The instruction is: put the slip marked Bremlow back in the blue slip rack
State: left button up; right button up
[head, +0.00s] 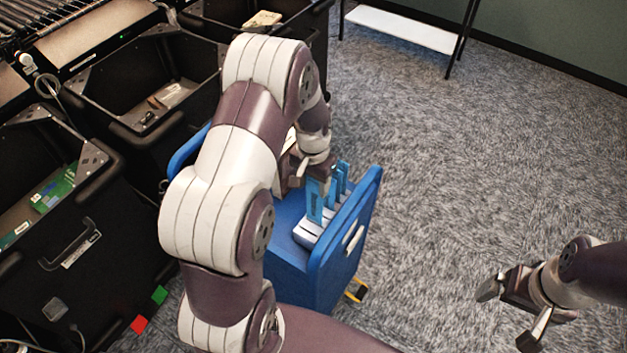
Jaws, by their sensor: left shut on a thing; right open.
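The blue slip rack (340,250) is a blue cart-like holder in the middle, with a pale slotted strip (307,233) inside it. Several blue slips stand upright in a row along the strip. My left gripper (308,178) is over the rack, shut on what looks like the nearest blue slip (315,202). That slip is upright, with its lower end at the strip; I cannot tell whether it is seated in a slot. No name is readable on any slip. My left arm hides the rack's left part. My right gripper (509,315) is open and empty above the carpet.
Black bins (125,215) with packets in them stand close on the left, beneath a roller conveyor (30,25). A white-topped stand (405,28) is at the back. Red and green squares (150,308) lie low at the left. The carpet (480,170) on the right is clear.

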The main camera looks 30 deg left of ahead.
pick_arm(q)
jog(key=shift+f+b, duration=0.85)
jog(key=shift+f, duration=0.5)
dwell(0.7)
jog(key=shift+f+b, duration=0.9)
jog(key=shift+f, duration=0.45)
jog(key=o, duration=0.9)
jog(key=shift+r, duration=0.1)
notch_tip(320, 180, up, 13)
jog(key=shift+s+f+b, duration=0.1)
jog(key=shift+f+b, duration=0.1)
jog(key=shift+b, duration=0.75)
